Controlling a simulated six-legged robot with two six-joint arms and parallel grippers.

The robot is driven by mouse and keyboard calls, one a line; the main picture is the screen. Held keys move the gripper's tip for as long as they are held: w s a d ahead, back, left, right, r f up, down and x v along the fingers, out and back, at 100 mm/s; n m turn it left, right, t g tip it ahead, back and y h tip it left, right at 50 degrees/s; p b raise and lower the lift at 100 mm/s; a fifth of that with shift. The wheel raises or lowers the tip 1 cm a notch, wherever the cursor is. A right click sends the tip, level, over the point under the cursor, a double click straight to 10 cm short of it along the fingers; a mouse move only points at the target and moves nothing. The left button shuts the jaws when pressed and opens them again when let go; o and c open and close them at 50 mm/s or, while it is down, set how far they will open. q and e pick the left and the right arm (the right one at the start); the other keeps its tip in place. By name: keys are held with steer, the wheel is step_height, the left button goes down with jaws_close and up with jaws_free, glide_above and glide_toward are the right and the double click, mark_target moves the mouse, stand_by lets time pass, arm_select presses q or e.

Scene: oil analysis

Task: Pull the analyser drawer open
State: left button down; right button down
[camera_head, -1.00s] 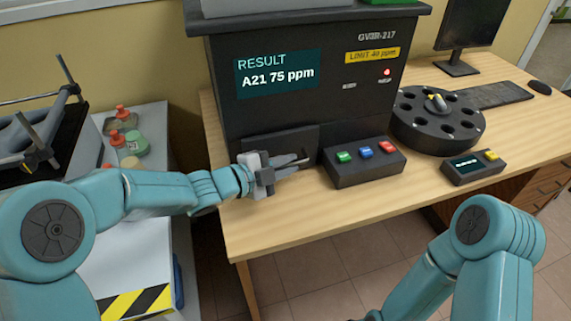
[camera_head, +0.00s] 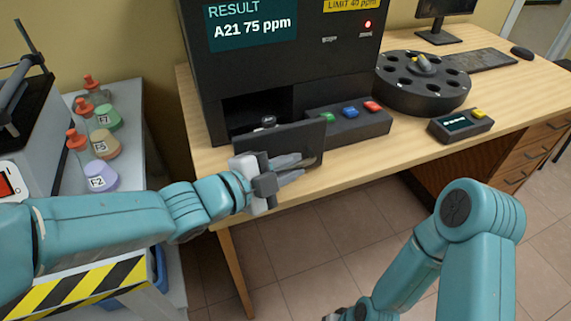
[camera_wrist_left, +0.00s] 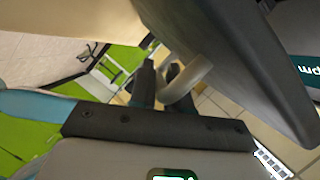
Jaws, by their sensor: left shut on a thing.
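The black analyser (camera_head: 290,70) stands on the desk with its display reading "RESULT A21 75 ppm". Its drawer (camera_head: 302,139) is out from the opening, with its dark front panel standing clear of the body. My left gripper (camera_head: 290,172) is at the front of the drawer, shut on the handle, which it mostly hides in the head view. In the left wrist view, the pale curved handle (camera_wrist_left: 189,80) passes between the fingers (camera_wrist_left: 160,88), beside the dark drawer front (camera_wrist_left: 235,60). A small dark-and-light object (camera_head: 267,121) shows behind the panel. My right gripper (camera_head: 345,313) is barely in view at the bottom edge.
A button box (camera_head: 348,124) with green, blue and red buttons is close to the drawer's right. A black carousel (camera_head: 420,88) and a small display box (camera_head: 461,125) stand farther right. Labelled flasks (camera_head: 101,145) stand on the left bench. The floor before the desk is clear.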

arm_select(q)
steer(key=c, duration=1.4)
jaws_free()
steer(key=shift+c, duration=0.2)
steer(key=p+v, duration=0.4)
steer(key=v, duration=1.2)
steer(key=shift+a+p, duration=0.15)
steer(key=shift+p, duration=0.25)
steer(key=shift+s, duration=0.15)
